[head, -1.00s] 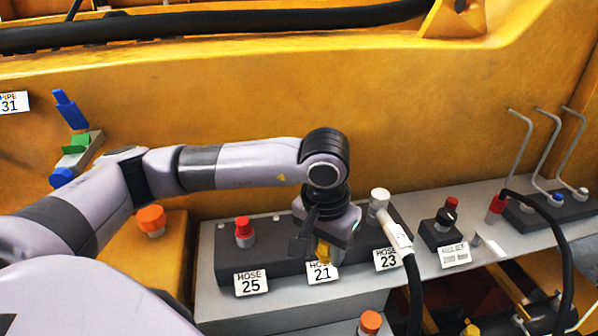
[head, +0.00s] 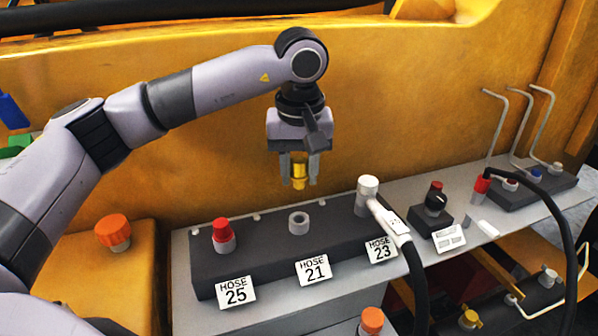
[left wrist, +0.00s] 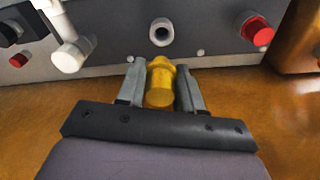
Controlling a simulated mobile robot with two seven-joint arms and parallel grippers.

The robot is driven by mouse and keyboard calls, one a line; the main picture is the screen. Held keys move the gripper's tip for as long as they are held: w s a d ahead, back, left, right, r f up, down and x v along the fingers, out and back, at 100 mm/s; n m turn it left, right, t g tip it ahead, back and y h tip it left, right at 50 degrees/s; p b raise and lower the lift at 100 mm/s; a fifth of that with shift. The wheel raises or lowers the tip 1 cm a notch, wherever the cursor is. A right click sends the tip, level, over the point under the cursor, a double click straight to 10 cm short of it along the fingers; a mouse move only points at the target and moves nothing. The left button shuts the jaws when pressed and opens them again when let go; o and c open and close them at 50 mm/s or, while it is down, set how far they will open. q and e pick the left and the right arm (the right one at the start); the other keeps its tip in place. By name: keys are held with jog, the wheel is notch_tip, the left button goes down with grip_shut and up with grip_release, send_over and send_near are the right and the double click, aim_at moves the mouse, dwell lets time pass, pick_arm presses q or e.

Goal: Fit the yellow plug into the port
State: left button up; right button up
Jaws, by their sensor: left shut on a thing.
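The yellow plug (head: 299,177) is held between the fingers of my left gripper (head: 299,182), above and slightly behind the dark block. It also shows between the two grey fingers in the left wrist view (left wrist: 160,84). The open port (head: 299,221) is a grey ring on the block above the HOSE 21 label, and nothing is in it. In the left wrist view the port (left wrist: 161,32) lies just beyond the plug's tip, with a gap between them. My right gripper does not show.
On the dark block (head: 262,262), a red cap (head: 222,234) stands left of the port, and a white fitting (head: 368,192) with a black hose stands right. The yellow wall (head: 200,160) rises behind.

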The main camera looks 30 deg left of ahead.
aim_at(299, 188)
pick_arm(q)
jog(key=shift+f, duration=0.1)
jog(key=shift+f+b, duration=1.85)
jog(key=shift+f, duration=0.9)
jog(key=shift+f, duration=0.1)
jog(key=shift+f+b, duration=0.7)
jog(key=shift+f, duration=0.25)
